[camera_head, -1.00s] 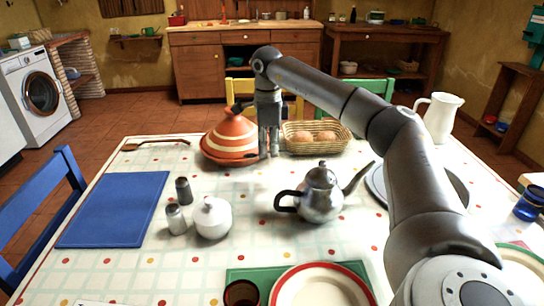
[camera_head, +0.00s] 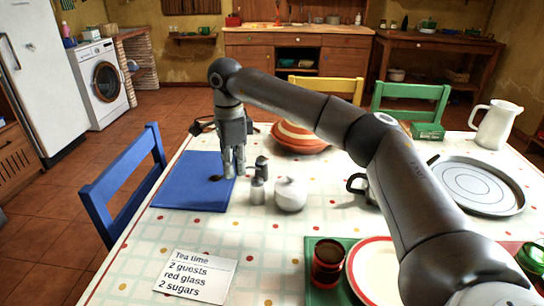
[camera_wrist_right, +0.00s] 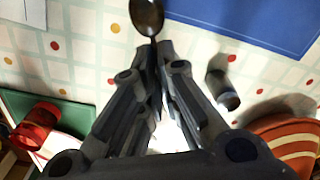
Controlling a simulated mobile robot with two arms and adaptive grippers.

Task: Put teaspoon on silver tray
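The teaspoon shows in the right wrist view (camera_wrist_right: 147,15), its dark metal bowl pointing away from my right gripper (camera_wrist_right: 160,48). The fingertips are closed around its thin handle. In the head view my right gripper (camera_head: 234,172) points down at the right edge of the blue mat, and the spoon's bowl (camera_head: 216,178) is a small dark spot beside the fingertips. Its exact height above the table is unclear. The round silver tray (camera_head: 493,204) lies on the right side of the table, far from this gripper, beyond my right arm. My left gripper is not in view.
A salt shaker (camera_head: 257,192), pepper shaker (camera_head: 262,168) and white sugar bowl (camera_head: 290,196) stand close right of the gripper. A striped tagine (camera_head: 300,138) is behind. My arm partly hides the teapot. A note (camera_head: 196,276), red glass (camera_head: 328,262) and plate (camera_head: 372,272) are in front.

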